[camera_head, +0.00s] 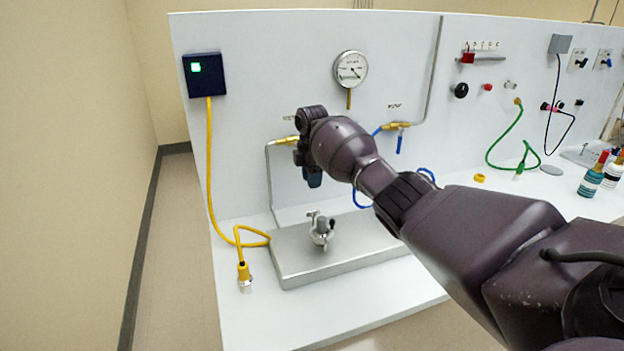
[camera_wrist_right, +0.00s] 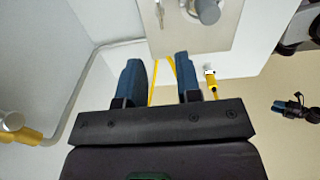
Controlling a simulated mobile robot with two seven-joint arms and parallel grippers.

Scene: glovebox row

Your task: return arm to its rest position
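My right arm reaches in from the right in the head view. Its right gripper (camera_head: 313,179) points down in front of the white panel, left of the gauge and above the grey metal plate. In the right wrist view the two blue fingers of this gripper (camera_wrist_right: 163,78) stand apart with nothing held between them. A yellow cable shows beyond the gap. My left gripper is outside the head view. A small dark part with a blue tip (camera_wrist_right: 292,107) at the right of the wrist view looks like it, but is too small to read.
A brass valve (camera_head: 288,141) and grey pipe are close behind the right gripper. A metal plate (camera_head: 290,268) carries a small clamp-like fitting (camera_head: 320,232). A yellow cable (camera_head: 209,170) runs to a plug (camera_head: 244,274). Bottles (camera_head: 592,176) stand at the far right. Open floor lies left.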

